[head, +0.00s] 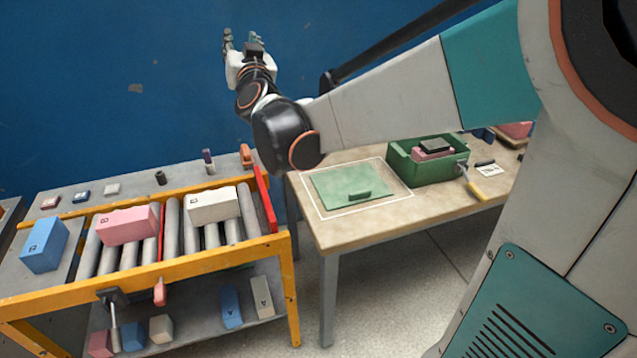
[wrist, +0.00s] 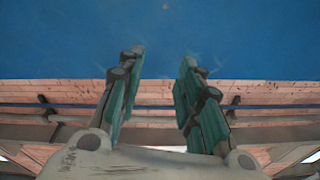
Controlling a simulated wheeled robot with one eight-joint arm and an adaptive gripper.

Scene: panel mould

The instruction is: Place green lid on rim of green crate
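The green lid (head: 352,186) lies flat on the wooden table, inside a white outlined rectangle, with its handle on top toward the front right. The green crate (head: 405,170) stands to the right of the lid on the same table. It is uncovered, and a pink block (head: 432,154) and a dark item (head: 436,145) show inside it. My gripper (head: 241,38) is raised high in front of the blue wall, well away from lid and crate. In the wrist view, my gripper (wrist: 160,75) has its fingers apart with nothing between them.
A roller conveyor with a yellow frame (head: 150,273) stands left of the table, carrying pink (head: 127,225), white (head: 213,205) and blue blocks (head: 44,245). A yellow-handled tool (head: 474,188) lies right of the crate. The table front is clear.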

